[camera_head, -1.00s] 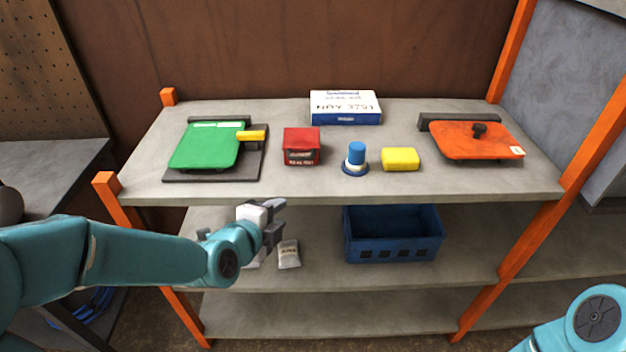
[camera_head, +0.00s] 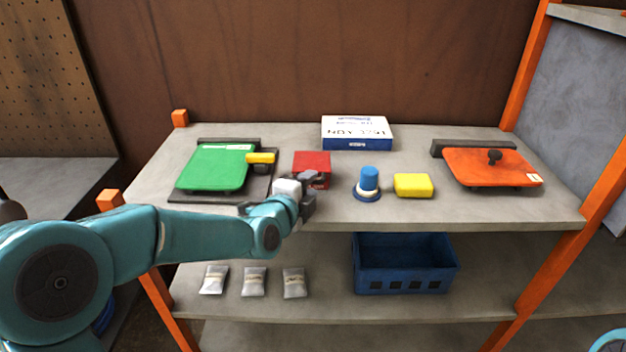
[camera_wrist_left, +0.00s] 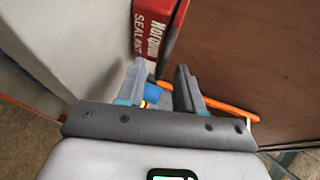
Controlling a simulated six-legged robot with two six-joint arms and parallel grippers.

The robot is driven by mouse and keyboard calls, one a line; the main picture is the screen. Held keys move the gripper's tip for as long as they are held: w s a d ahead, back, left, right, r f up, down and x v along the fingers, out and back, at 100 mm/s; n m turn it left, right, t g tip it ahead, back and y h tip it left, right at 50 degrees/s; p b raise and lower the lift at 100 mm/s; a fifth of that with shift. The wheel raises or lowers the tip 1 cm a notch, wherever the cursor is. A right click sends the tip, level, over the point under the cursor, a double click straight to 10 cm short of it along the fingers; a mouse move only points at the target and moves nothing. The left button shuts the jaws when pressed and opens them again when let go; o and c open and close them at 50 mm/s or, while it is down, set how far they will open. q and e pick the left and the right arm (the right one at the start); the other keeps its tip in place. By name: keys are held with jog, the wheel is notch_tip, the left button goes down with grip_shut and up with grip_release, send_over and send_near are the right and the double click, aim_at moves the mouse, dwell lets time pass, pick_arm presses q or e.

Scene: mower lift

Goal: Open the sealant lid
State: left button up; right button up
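The red sealant box (camera_head: 312,162) stands on the top shelf, between the green lid and the blue-capped item. Its front is partly hidden by my left gripper (camera_head: 309,184). In the left wrist view the box (camera_wrist_left: 155,28) shows the word SEALANT, just beyond the fingertips. My left gripper (camera_wrist_left: 160,76) is open, with a clear gap between its fingers. In the wrist view the box appears apart from the fingers; contact cannot be told in the head view. My right gripper is out of view.
Around it on the shelf (camera_head: 400,212) are a green lid (camera_head: 213,168) with a yellow handle, a blue-capped item (camera_head: 369,178), a yellow block (camera_head: 413,185), a white-blue box (camera_head: 357,133) and an orange lid (camera_head: 490,168). Below are a blue crate (camera_head: 405,265) and grey pouches (camera_head: 254,281).

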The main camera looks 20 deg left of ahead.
aim_at(312, 167)
pick_arm(q)
jog(key=shift+x, duration=1.35)
jog(key=shift+d, duration=0.1)
grip_shut()
jog(key=shift+s, duration=0.1)
